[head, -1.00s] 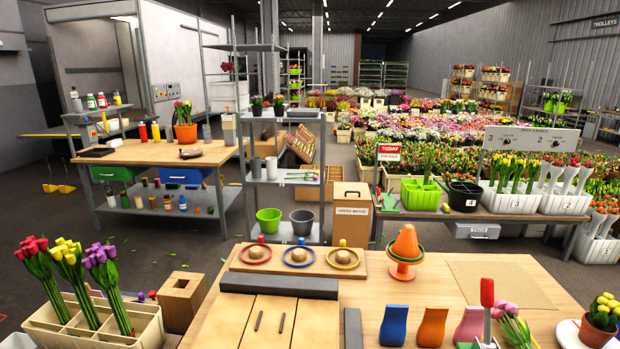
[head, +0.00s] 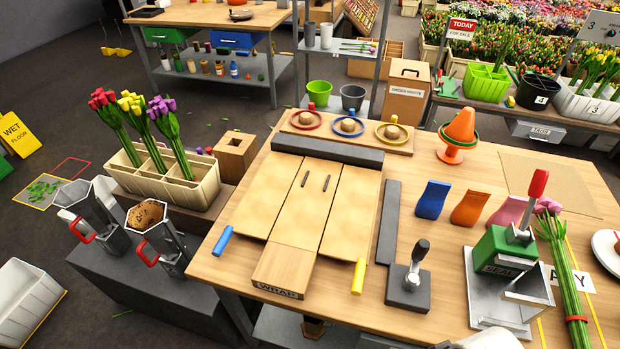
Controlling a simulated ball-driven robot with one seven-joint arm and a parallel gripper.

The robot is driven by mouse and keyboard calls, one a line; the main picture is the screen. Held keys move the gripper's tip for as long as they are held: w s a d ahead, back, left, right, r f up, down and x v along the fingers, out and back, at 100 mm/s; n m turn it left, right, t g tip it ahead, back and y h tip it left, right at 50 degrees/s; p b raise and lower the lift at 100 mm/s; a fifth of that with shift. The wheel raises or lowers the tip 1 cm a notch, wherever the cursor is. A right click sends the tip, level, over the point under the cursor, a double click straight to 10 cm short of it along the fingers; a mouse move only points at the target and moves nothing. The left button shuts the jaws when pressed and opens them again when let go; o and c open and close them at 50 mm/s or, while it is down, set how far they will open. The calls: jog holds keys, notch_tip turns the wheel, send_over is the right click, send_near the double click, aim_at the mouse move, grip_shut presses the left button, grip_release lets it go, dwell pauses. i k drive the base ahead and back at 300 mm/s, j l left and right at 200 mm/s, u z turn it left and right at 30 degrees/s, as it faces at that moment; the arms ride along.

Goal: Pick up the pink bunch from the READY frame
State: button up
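The pink bunch (head: 567,266) lies on the right part of the wooden worktable. Its pink blossoms (head: 548,206) point to the back, and its green stems run toward the front edge of the picture. A red band (head: 577,319) circles the stems low down. The bunch lies between yellow lines (head: 595,313) on the table, across a white label; only some of its letters show, the rest hidden by stems and the press. My gripper's fingers are not in view. A pale piece shows at the bottom edge, and I cannot tell what it is.
A green press (head: 503,255) with a red handle stands close left of the bunch. A white plate (head: 608,246) is to its right. A black-handled tool (head: 409,282) and coloured sleeves (head: 470,208) stand farther left. A brown mat (head: 546,184) lies behind.

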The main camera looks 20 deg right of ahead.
aim_at(545, 207)
jog(key=z, duration=1.4)
